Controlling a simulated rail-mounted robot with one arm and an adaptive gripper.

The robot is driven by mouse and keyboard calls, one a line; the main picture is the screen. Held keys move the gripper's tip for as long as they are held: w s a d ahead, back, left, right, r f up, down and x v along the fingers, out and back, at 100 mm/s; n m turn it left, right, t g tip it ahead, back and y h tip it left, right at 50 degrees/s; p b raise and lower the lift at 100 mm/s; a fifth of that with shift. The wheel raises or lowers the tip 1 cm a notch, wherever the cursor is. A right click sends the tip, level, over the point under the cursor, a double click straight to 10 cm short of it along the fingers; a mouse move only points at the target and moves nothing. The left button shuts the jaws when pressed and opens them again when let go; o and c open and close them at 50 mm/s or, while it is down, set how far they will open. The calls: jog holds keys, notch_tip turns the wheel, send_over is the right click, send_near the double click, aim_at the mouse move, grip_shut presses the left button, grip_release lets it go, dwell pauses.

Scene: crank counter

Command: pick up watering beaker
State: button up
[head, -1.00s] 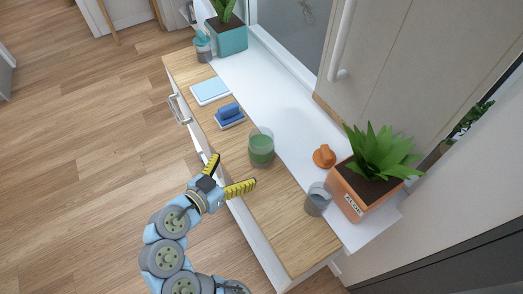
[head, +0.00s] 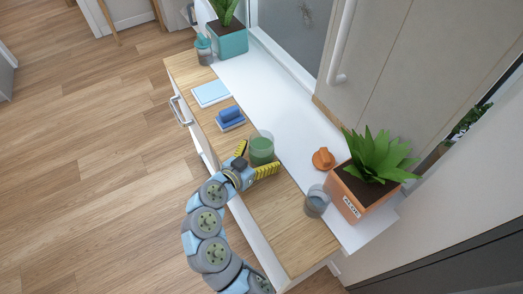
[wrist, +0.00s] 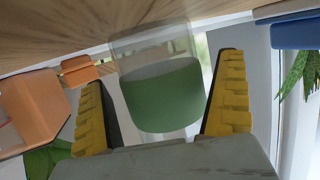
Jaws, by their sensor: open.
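A clear beaker with green contents (head: 262,147) stands upright on the wooden counter, and I take it as the watering beaker. My gripper (head: 259,159) is open at the beaker's near side, its yellow-padded fingers spread to either side of it. In the wrist view, which is upside down, the beaker (wrist: 160,92) appears between the two fingers of my gripper (wrist: 162,72). Gaps show on both sides, so the fingers do not appear to grip it.
A blue sponge block (head: 230,118) lies close behind the beaker, with a light blue pad (head: 211,93) farther off. An orange knob-like object (head: 323,158), a greyish cup (head: 316,203) and an orange aloe planter (head: 350,193) stand to the right. The near counter end (head: 290,235) is clear.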

aim_at(261, 151)
jog(key=shift+w+d+f, duration=0.1)
jog(key=shift+w+d, duration=0.1)
jog(key=shift+w, duration=0.15)
jog(key=c, duration=1.3)
jog(key=shift+r, duration=0.2)
jog(key=shift+r, duration=1.35)
jog(key=s+r, duration=0.2)
jog(key=s+r+b, duration=0.1)
jog(key=s+r, duration=0.1)
jog(key=r, duration=0.1)
jog(key=shift+s+a+r, duration=0.1)
jog(key=shift+s+r, duration=0.25)
jog(key=shift+s, duration=0.05)
jog(key=s+r+p, duration=0.4)
jog(key=s+p, duration=0.5)
jog(key=p, duration=0.2)
jog(key=shift+a, duration=0.25)
